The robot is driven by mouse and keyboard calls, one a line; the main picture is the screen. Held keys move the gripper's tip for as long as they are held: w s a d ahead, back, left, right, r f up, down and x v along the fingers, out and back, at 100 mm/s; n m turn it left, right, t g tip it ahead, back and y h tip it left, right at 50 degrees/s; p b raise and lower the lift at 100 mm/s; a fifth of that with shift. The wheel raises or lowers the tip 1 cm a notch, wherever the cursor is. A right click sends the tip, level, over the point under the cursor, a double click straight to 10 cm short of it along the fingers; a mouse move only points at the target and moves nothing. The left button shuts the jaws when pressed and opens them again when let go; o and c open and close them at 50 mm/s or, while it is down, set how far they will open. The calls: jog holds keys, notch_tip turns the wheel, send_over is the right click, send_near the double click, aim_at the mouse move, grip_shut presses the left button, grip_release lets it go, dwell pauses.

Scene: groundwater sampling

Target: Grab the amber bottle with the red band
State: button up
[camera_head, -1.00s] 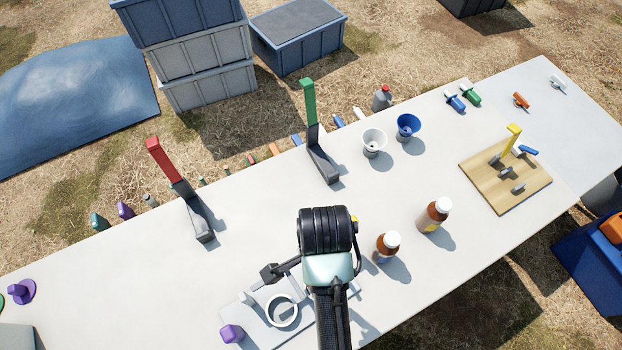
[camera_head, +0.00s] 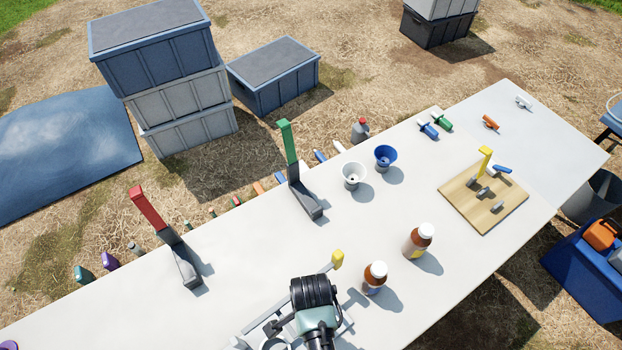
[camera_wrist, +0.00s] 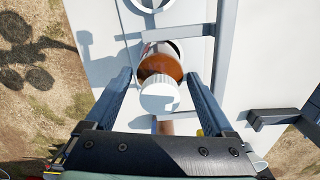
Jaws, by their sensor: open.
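An amber bottle with a white cap (camera_wrist: 160,92) stands between the fingers of my gripper (camera_wrist: 159,75) in the wrist view. The fingers are open, one on each side, with gaps to the bottle. A small touch of red shows near its far side, but its band is mostly hidden. In the head view my wrist hides this spot and my fingertips. Two other amber bottles with white caps stand to the right: one with a yellowish band (camera_head: 417,241) and one with a pale, partly hidden band (camera_head: 374,279).
A rail with a yellow end (camera_head: 337,259) lies beside my wrist. Red (camera_head: 150,210) and green (camera_head: 289,145) uprights, white (camera_head: 352,174) and blue (camera_head: 385,157) funnels, and a wooden board (camera_head: 470,214) stand on the table. The table middle is clear.

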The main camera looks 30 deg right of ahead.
jog(key=shift+f, duration=0.25)
grip_shut()
dwell(0.3)
